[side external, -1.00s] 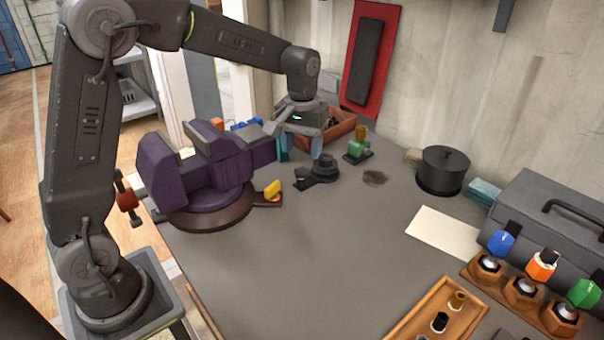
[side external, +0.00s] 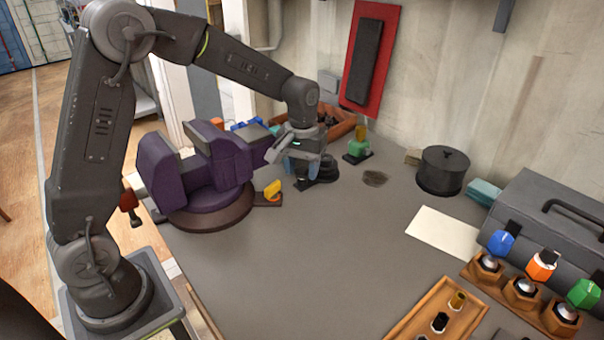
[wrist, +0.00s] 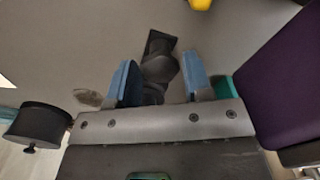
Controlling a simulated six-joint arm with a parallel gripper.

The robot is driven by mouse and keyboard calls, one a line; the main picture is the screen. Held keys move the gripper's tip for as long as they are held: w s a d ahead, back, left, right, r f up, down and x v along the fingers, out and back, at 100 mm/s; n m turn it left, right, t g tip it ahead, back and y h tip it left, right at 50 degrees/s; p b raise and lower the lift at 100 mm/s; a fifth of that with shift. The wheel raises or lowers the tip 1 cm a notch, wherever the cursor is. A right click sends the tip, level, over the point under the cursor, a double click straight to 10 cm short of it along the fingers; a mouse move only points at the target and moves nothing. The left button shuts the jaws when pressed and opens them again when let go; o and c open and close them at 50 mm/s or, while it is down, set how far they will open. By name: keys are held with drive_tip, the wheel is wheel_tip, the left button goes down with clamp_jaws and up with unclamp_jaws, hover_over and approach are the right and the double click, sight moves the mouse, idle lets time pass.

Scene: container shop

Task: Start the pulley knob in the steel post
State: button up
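My gripper (side external: 304,174) is low over the bench, just right of the purple vise (side external: 208,172). In the wrist view its two blue fingers (wrist: 158,66) are apart. Between them is a dark grey round piece (wrist: 157,70) on a flat black base (wrist: 161,42); I cannot tell whether the fingers touch it. In the side view this dark fixture (side external: 325,170) is partly hidden by my gripper. I cannot tell which part of it is the pulley knob or the steel post.
A yellow knob (side external: 272,188) sits beside the vise. Behind are a green stand (side external: 358,148) and a wooden bin (side external: 342,124). A black pot (side external: 442,169), grey toolbox (side external: 555,218), coloured hex knobs (side external: 541,264) and wooden tray (side external: 415,322) are at right.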

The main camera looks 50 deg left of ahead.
sight(302, 170)
drive_tip(key=c, duration=0.6)
drive_tip(key=shift+o, duration=0.2)
drive_tip(key=shift+r, duration=2.55)
drive_tip(key=w+r, duration=0.4)
drive_tip(key=w, duration=0.3)
drive_tip(key=shift+w+f, duration=0.1)
drive_tip(key=shift+f, duration=1.8)
